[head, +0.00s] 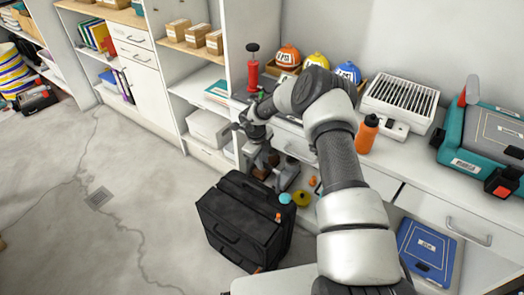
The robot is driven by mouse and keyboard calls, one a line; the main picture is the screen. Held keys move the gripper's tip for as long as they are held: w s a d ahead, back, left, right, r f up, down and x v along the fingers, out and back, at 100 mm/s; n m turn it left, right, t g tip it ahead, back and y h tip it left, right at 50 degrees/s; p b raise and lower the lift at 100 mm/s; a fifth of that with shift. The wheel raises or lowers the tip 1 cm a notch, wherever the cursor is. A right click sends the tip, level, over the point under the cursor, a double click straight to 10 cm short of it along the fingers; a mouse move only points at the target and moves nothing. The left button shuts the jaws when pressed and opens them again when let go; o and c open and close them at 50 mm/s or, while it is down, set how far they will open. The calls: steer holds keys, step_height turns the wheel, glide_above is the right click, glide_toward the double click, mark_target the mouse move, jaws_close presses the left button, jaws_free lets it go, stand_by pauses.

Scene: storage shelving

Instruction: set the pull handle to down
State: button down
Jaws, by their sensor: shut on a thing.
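My gripper (243,124) is at the left end of the white counter, at the end of my bent arm. It is small in the head view, and its fingertips are mostly hidden among dark parts. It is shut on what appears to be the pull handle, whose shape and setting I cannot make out. A red upright piece with a black knob on a thin rod (252,66) stands just behind and above the gripper. I cannot tell whether it belongs to the handle. A dark grey device (286,173) shows below the gripper.
A black case (245,220) stands on the floor below. On the counter are several coloured helmets, an orange bottle (367,134), a white slotted device (400,104) and a teal toolbox (487,137). Open shelves with boxes line the left. The floor at left is mostly clear.

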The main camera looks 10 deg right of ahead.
step_height(320, 180, down, 8)
steer(key=b, duration=0.3)
steer(key=shift+f, duration=0.25)
steer(key=shift+s, duration=0.1)
steer(key=c, duration=1.6)
jaws_free()
steer(key=shift+f, duration=0.15)
steer(key=r+p, duration=0.1)
steer(key=r, duration=0.4)
steer(key=s+a+r+p, duration=0.1)
steer(key=r+p, duration=0.1)
steer(key=r, duration=0.4)
steer(key=s+a+r+p, duration=0.1)
steer(key=r+p, duration=0.1)
steer(key=r, duration=0.4)
steer(key=shift+s+a+r, duration=0.15)
steer(key=shift+a, duration=0.05)
